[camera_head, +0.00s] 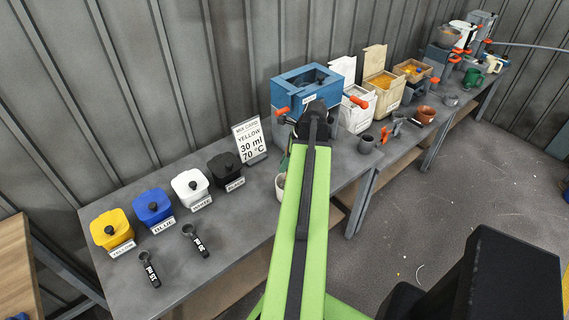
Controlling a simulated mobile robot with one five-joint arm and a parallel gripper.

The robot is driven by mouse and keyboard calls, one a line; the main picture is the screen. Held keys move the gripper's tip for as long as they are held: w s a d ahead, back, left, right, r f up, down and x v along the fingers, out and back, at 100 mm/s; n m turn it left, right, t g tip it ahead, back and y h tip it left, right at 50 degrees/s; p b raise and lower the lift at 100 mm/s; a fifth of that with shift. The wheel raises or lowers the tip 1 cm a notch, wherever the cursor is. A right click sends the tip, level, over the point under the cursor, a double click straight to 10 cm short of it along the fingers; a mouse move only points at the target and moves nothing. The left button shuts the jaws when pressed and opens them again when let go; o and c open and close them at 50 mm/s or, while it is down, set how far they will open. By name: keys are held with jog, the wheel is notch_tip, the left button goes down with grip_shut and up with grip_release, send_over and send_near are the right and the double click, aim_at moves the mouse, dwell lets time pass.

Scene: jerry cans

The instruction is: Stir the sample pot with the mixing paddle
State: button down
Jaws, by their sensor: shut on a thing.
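My green and black arm (298,220) reaches up over the bench, and its black joint (316,118) is in front of the blue box. My gripper is hidden behind the arm, so its jaws and anything in them do not show. A pale pot (280,186), perhaps the sample pot, stands near the bench's front edge and is partly covered by the arm. A thin dark green piece (285,162) shows just above it; I cannot tell whether it is the mixing paddle. The mix card (249,141) reads YELLOW, 30 ml, 70 °C.
Yellow (112,229), blue (153,206), white (190,184) and black (225,169) cans line the bench's left half. Two black scoops (196,241) lie before them. A blue box (305,88) stands behind my arm. Boxes, a terracotta pot (425,115) and cups crowd the right.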

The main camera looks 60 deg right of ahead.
notch_tip(320, 180, down, 5)
jog(key=b, duration=0.4)
jog(key=shift+f, duration=0.15)
jog(key=shift+w, duration=0.1)
